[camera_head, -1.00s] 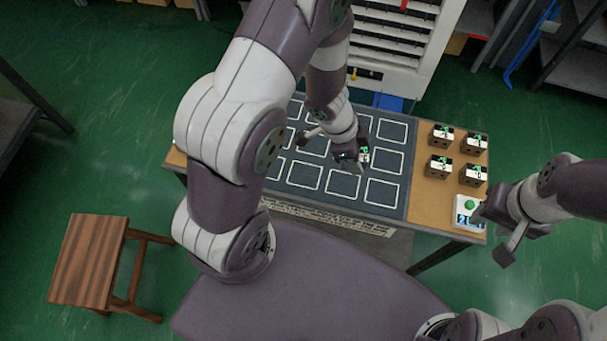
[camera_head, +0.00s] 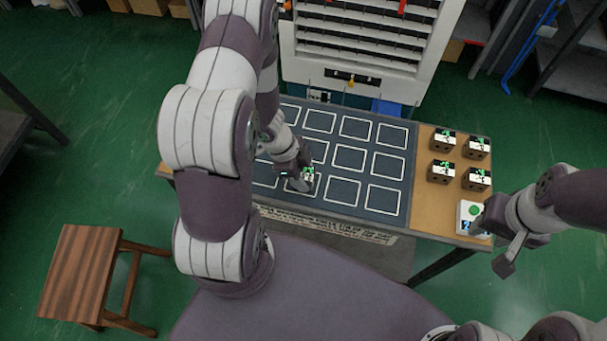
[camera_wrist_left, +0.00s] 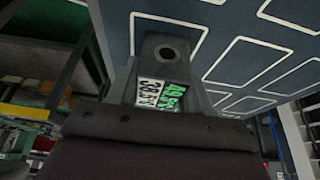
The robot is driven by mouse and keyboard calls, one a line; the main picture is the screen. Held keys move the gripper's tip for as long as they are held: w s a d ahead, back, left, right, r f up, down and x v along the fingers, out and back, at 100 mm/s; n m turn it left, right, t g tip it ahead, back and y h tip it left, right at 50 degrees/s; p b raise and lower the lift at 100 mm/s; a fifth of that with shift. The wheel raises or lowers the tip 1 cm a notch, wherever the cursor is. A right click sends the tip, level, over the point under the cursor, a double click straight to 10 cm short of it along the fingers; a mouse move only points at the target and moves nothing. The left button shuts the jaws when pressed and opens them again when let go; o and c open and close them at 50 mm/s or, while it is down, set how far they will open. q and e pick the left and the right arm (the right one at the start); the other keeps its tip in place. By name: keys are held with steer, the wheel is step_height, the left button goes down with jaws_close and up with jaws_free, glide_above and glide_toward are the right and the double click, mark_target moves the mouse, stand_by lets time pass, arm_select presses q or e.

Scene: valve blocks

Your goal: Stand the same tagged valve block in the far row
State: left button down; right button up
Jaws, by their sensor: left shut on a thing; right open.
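My left gripper (camera_head: 299,184) is shut on a dark valve block (camera_head: 308,174) with a white and green tag. It holds the block over the near part of the blue-grey mat (camera_head: 325,176), left of the mat's middle. In the left wrist view the held valve block (camera_wrist_left: 167,62) shows a round hole and a tag with white and green number fields. Whether the block touches the mat I cannot tell. The mat has white outlined squares in rows; the visible far-row squares (camera_head: 356,129) are empty. My right gripper (camera_head: 493,241) is open and empty near the table's right front corner.
Several tagged valve blocks (camera_head: 442,140) stand on the tan right strip (camera_head: 427,206) of the table. A white box with a green button (camera_head: 473,211) stands at the front right. A shelved rack (camera_head: 365,45) stands behind the table; a wooden stool (camera_head: 80,272) is at left.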

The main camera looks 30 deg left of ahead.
arm_select(q)
steer(key=shift+f, duration=0.1)
steer(key=shift+c, duration=2.4)
jaws_free()
steer(key=w+a+r+n+t+y+p, duration=0.1)
steer(key=w+a+r+n+y+p, duration=0.2)
steer(key=r, duration=0.8)
steer(key=w+a+r+n+t+y+p, duration=0.15)
steer(key=r+n, duration=0.35)
steer(key=r, duration=0.5)
steer(key=s+d+r+n+g, duration=0.2)
steer(key=s+d+r+n, duration=0.2)
steer(key=s+d+n, duration=0.3)
steer(key=shift+s+r, duration=0.35)
steer(key=shift+s, duration=0.6)
